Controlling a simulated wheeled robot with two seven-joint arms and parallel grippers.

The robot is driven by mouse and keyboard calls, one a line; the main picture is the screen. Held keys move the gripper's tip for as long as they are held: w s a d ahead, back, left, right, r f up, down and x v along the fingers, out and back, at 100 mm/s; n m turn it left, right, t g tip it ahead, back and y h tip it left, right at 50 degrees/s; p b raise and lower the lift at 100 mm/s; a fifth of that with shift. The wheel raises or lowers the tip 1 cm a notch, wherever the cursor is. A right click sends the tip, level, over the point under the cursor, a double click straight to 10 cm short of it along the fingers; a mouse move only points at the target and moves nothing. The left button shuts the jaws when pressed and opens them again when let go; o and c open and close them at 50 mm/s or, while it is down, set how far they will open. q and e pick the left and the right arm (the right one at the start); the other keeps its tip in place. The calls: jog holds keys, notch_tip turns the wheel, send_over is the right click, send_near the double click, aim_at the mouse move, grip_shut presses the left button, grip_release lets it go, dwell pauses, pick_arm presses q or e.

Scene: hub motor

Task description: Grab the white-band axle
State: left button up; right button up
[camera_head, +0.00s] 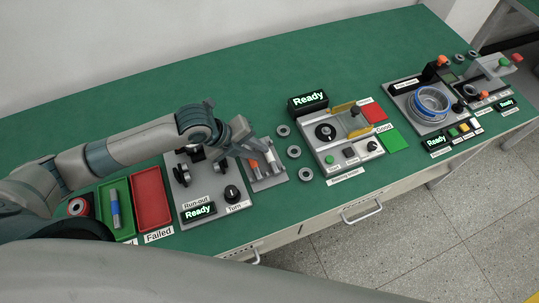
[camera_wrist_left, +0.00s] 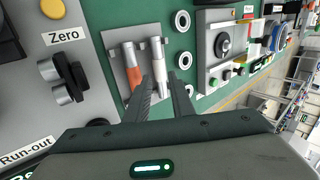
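The white-band axle (camera_wrist_left: 157,58) lies on a small grey rack (camera_wrist_left: 116,62) beside an orange-band axle (camera_wrist_left: 133,72). In the head view the rack (camera_head: 266,182) stands right of the run-out station, with the orange-band axle (camera_head: 254,164) and the white-band axle (camera_head: 270,160) partly behind my gripper. My left gripper (camera_head: 256,150) is over the rack. In the left wrist view its two fingers (camera_wrist_left: 162,82) are apart, one to each side of the white-band axle's line; contact cannot be told. My right gripper is not in view.
The run-out station (camera_head: 205,218) is left of the rack. A red tray (camera_head: 152,200) and a green tray (camera_head: 127,232) holding a blue-and-grey axle (camera_head: 115,208) are further left. Several rings (camera_head: 294,152) and a press station (camera_head: 340,143) lie to the right.

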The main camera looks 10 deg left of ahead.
aim_at(268, 156)
pick_arm(q)
jog(key=shift+w+d+f+p, duration=0.2)
jog(key=shift+d+f+p, duration=0.15)
jog(key=shift+f+p, duration=0.2)
jog(key=shift+p+x, duration=0.45)
jog(key=shift+x, duration=1.3)
jog(key=shift+a, duration=0.1)
grip_shut()
